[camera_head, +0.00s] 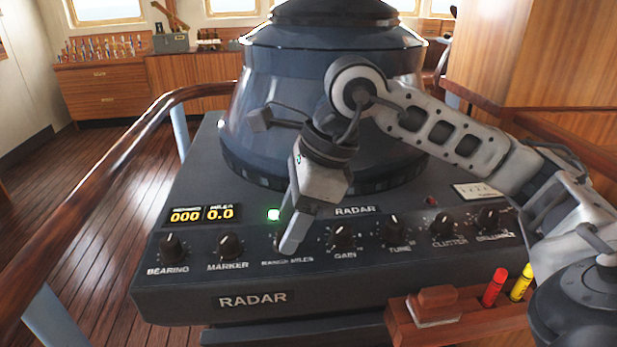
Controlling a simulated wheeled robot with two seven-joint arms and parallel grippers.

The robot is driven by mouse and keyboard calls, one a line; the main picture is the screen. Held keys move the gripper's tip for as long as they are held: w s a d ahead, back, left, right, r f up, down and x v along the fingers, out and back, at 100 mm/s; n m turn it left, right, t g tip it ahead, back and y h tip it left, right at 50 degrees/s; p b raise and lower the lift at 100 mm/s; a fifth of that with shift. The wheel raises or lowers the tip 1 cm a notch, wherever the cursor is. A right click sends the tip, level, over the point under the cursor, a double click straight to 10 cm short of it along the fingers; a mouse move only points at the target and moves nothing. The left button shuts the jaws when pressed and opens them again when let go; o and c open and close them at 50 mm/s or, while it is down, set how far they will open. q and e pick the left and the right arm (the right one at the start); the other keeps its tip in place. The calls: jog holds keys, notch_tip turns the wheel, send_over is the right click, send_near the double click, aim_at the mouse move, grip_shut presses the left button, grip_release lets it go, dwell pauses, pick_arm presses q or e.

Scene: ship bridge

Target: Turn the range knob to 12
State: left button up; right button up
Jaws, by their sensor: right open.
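The radar console (180,290) fills the middle of the head view, with a row of black knobs along its sloped front. The range knob, above the label "RANGE MILES" (287,261), is mostly hidden behind my right gripper (292,245). The gripper's fingers point down at that knob's place. They are open, but I cannot tell whether they touch the knob or stand around it. The knob's pointer and scale are hidden, so its setting cannot be read. My left gripper is not in view.
The marker knob (231,246) is close on the left and the gain knob (343,237) close on the right. A display (203,215) reads 000 and 0.0. A green lamp (273,214) glows. A wooden rail (110,165) curves along the left. A wooden tray (462,312) holds markers.

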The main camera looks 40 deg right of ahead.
jog(key=p+v, duration=0.1)
jog(key=v, duration=1.4)
jog(key=shift+r, duration=0.15)
jog(key=shift+a, duration=0.1)
